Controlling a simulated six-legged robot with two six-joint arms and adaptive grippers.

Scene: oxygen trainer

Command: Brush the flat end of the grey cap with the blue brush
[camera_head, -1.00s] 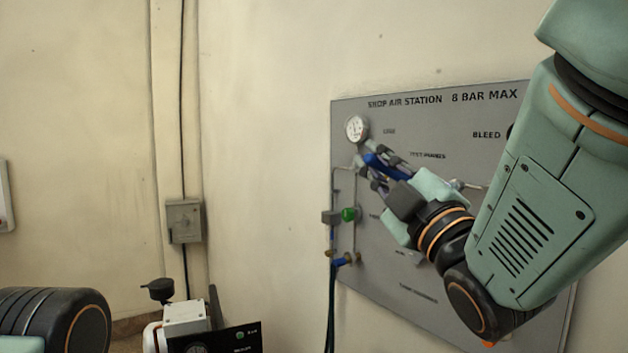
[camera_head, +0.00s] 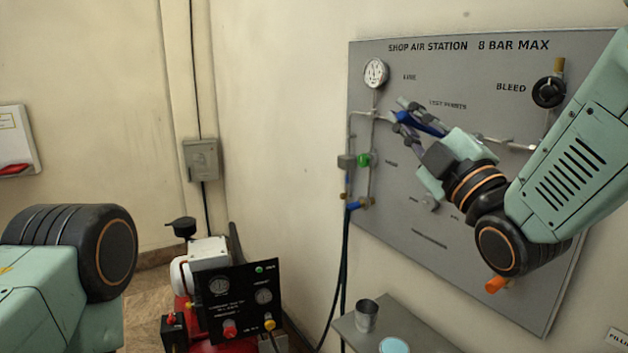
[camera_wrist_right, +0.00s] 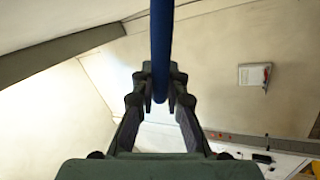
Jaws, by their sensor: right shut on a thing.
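My right gripper (camera_head: 404,116) is in front of the grey panel, below and right of its gauge. Its fingers are shut on the blue brush (camera_head: 422,123). In the right wrist view, the brush (camera_wrist_right: 161,50) shows as a blue bar running from the top edge down between the fingertips (camera_wrist_right: 160,88). Its bristles cannot be made out. I cannot pick out the grey cap in either view. My left gripper is not in view; only part of my left arm shows at the lower left.
The grey panel (camera_head: 470,75) carries a gauge (camera_head: 376,73), pipes, a green knob (camera_head: 364,160) and a black bleed valve (camera_head: 549,92). Below it, a grey shelf (camera_head: 345,325) holds a metal cup (camera_head: 366,316). A black-fronted instrument unit (camera_head: 240,300) stands lower left of the panel.

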